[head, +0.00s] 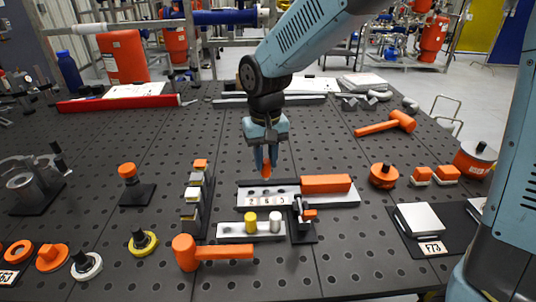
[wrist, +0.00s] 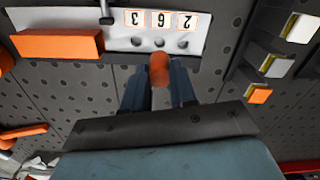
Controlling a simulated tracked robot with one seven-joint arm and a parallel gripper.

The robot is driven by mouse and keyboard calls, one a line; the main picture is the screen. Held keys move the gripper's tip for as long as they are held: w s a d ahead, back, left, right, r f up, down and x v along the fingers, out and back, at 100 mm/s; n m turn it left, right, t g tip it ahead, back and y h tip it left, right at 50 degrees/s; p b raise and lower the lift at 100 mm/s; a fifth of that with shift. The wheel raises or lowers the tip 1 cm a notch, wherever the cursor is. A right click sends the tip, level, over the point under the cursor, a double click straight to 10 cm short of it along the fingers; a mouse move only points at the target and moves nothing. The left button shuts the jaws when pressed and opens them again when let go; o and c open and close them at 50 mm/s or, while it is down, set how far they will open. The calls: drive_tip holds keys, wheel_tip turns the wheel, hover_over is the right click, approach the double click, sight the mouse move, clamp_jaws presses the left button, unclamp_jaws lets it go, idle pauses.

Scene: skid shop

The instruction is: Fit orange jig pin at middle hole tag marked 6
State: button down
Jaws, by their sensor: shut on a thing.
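The orange jig pin (head: 266,170) is gripped between the fingers of my gripper (head: 266,160), above the pale jig plate (head: 345,197) in the head view. In the wrist view the pin (wrist: 159,68) shows between my gripper's fingers (wrist: 155,88), lined up in the picture with the middle hole (wrist: 160,43) of three. A row of three number tags runs along the holes, seen upside down there; the middle tag (wrist: 161,19) appears to read 6. The pin appears clear of the plate; its gap to the hole cannot be judged.
An orange block (head: 325,183) sits on the plate's right part. A tray (head: 234,231) with yellow and silver pins stands in front. An orange mallet (head: 215,252) lies nearer.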

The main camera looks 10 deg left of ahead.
sight(266, 175)
drive_tip(key=shift+f, duration=0.9)
drive_tip(key=shift+f, duration=1.9)
idle(1.0)
drive_tip(key=c, duration=0.6)
unclamp_jaws()
drive_tip(key=shift+r, duration=0.1)
drive_tip(key=shift+r, duration=3.45)
